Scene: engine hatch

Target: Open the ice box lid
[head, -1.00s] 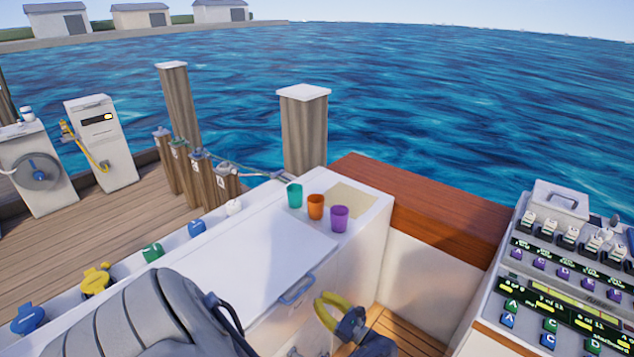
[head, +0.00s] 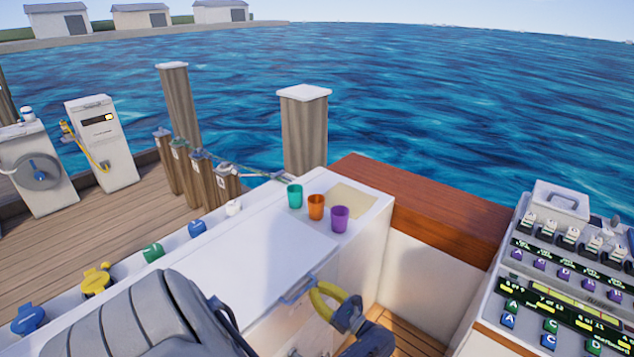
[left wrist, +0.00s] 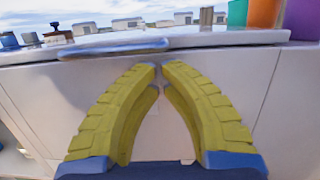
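The ice box lid (head: 250,255) is a flat white panel on top of the white box, and it looks closed. A blue-grey bar handle (head: 297,290) sits on its front edge; it also shows in the left wrist view (left wrist: 112,48). My left gripper (head: 316,287) has yellow ribbed fingers and is in front of the box, close to the handle. In the left wrist view its fingertips (left wrist: 159,67) come together just below the handle's right end, with nothing seen between them. Whether they touch the handle I cannot tell. My right gripper is not in view.
Green (head: 295,196), orange (head: 316,207) and purple (head: 340,219) cups stand beside the lid on the box top. A grey seat (head: 130,320) blocks part of the near left. A control console (head: 560,270) is at right.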

